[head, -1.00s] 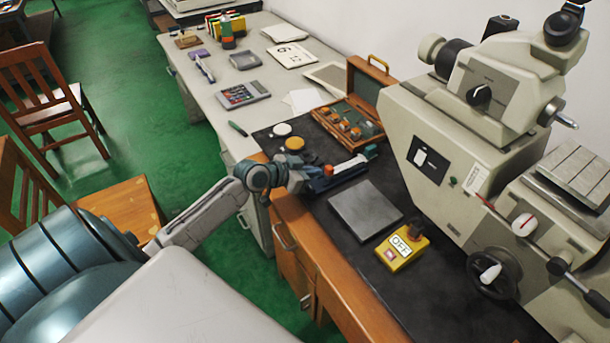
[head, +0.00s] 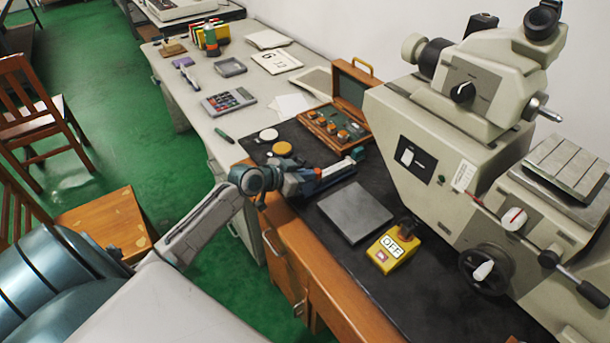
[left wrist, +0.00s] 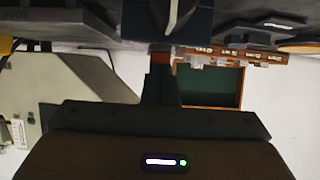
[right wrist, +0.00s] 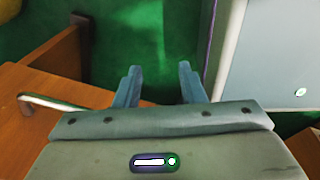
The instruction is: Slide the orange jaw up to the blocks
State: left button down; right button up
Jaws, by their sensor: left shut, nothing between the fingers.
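A dark blue holder (head: 318,187) lies on the black mat with a row of pale blocks (head: 335,169) and a green end piece (head: 357,153). My left gripper (head: 292,181) is at the near left end of the holder and covers that end in the head view. My right gripper (right wrist: 157,82) is open and empty above the green floor, seen only in the right wrist view.
A grey plate (head: 354,212) and a yellow OFF switch box (head: 390,250) sit right of the holder. A wooden case (head: 339,120) stands behind it. White (head: 268,135) and yellow (head: 282,149) discs lie at the mat's left. The large beige machine (head: 440,140) fills the right side.

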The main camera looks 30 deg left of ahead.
pick_arm(q)
jog(key=shift+s+a, duration=0.1)
jog(key=shift+s, duration=0.1)
jog(key=shift+s, duration=0.2)
jog(key=shift+s+a, duration=0.3)
jog(key=shift+s, duration=0.35)
jog(key=shift+s+a+r+p, duration=0.1)
jog(key=shift+s+r+p, duration=0.05)
jog(key=shift+r+p, duration=0.8)
jog(key=shift+s+a+r+p, duration=0.1)
jog(key=shift+s+r+p, duration=0.05)
jog(key=shift+r+p, duration=0.35)
jog(key=shift+s+r+p, duration=0.15)
jog(key=shift+r+p, duration=0.25)
jog(key=shift+r, duration=0.2)
jog(key=shift+f, duration=0.1)
